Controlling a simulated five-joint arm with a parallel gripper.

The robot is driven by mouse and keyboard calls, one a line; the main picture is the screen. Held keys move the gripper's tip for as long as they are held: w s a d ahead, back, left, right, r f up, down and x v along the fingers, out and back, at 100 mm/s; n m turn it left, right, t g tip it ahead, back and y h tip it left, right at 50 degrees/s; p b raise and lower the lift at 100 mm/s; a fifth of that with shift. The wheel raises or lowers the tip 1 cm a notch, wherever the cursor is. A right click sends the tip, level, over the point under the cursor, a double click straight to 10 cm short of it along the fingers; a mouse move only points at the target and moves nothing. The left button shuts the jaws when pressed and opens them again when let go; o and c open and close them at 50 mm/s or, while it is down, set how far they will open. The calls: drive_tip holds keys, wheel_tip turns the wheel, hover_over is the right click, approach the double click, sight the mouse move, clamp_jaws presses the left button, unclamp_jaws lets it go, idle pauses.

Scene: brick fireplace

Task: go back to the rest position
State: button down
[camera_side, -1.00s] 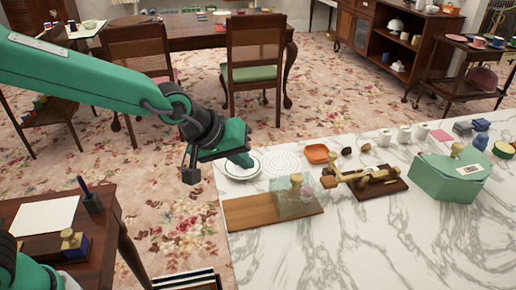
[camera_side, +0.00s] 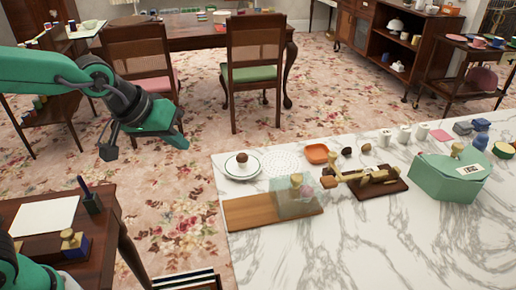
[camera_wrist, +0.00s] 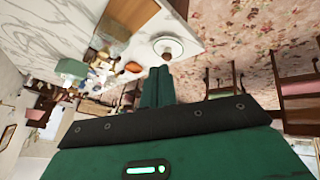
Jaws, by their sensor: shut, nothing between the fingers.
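My gripper (camera_side: 178,141) is shut and empty. It hangs in the air over the carpet, left of the marble table (camera_side: 370,235), apart from everything on it. In the wrist view its two green fingers (camera_wrist: 157,86) lie together. The white plate (camera_side: 252,174) with a dark rim stands at the table's far left corner, with a small brown round thing (camera_side: 242,158) on it. The plate also shows in the wrist view (camera_wrist: 178,42), just past the fingertips.
A wooden board (camera_side: 250,214) with a clear box, an orange dish (camera_side: 316,153) and a green box (camera_side: 440,185) stand on the marble table. A dark side table (camera_side: 110,225) stands front left. Chairs (camera_side: 252,60) stand behind. Open carpet lies between.

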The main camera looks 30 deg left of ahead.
drive_tip(key=s+a+m+y, duration=0.2)
drive_tip(key=s+a, duration=0.9)
drive_tip(key=s, duration=0.2)
drive_tip(key=shift+m+g, duration=0.4)
